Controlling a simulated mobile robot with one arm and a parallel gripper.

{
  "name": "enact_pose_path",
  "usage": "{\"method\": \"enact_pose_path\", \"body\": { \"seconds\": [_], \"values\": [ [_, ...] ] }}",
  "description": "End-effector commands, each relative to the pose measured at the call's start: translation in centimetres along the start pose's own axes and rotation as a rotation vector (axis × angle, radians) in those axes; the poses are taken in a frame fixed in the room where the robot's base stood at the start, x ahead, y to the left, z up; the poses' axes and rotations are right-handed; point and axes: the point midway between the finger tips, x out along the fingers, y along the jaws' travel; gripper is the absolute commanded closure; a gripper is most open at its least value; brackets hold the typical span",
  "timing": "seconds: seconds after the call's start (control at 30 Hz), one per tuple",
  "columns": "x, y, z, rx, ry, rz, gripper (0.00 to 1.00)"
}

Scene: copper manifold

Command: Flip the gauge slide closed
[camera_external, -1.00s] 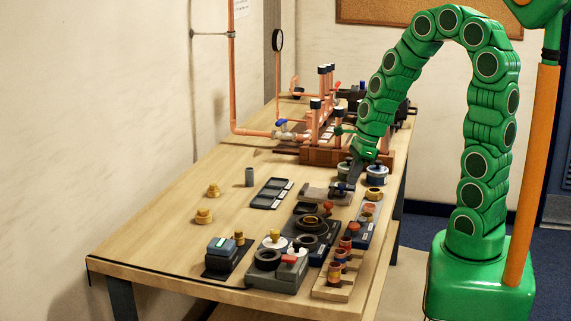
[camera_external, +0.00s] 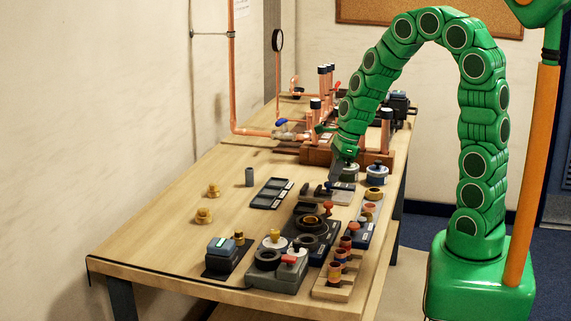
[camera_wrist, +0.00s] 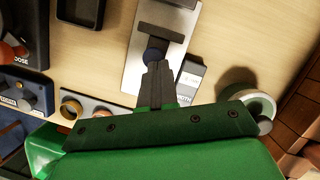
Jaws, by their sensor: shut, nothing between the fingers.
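The gauge slide (camera_external: 309,189) is a dark piece on a pale grey plate (camera_external: 341,198) near the middle of the bench. In the wrist view the dark slide (camera_wrist: 160,32) lies across the plate (camera_wrist: 133,78), with a small dark blue round knob (camera_wrist: 153,55) at its near end. My gripper (camera_external: 331,184) is low over the plate, to the right of the slide. In the wrist view my gripper (camera_wrist: 156,66) is shut and empty, its tips right at the knob; they partly hide it, and I cannot tell whether they touch.
A small labelled block (camera_wrist: 190,78) lies right beside the plate. A round tin (camera_wrist: 260,106) and the wooden manifold base (camera_external: 318,155) stand close behind. A dark tray (camera_external: 271,193) is to the left. Several fittings crowd the front; the left bench is mostly clear.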

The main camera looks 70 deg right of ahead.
Motion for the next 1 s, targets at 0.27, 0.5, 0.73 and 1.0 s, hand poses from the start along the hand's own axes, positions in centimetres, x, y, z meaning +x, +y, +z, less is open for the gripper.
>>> {"method": "enact_pose_path", "body": {
  "seconds": [0.27,0.5,0.73,1.0],
  "values": [
    [0.1,0.0,0.1,0.000,0.001,0.002,1.00],
    [-0.1,0.0,-0.2,0.001,0.001,0.002,1.00],
    [-1.2,-0.1,-2.3,0.004,0.001,0.002,1.00],
    [-4.3,-0.2,-3.4,0.000,-0.001,-0.005,1.00]
  ]
}}
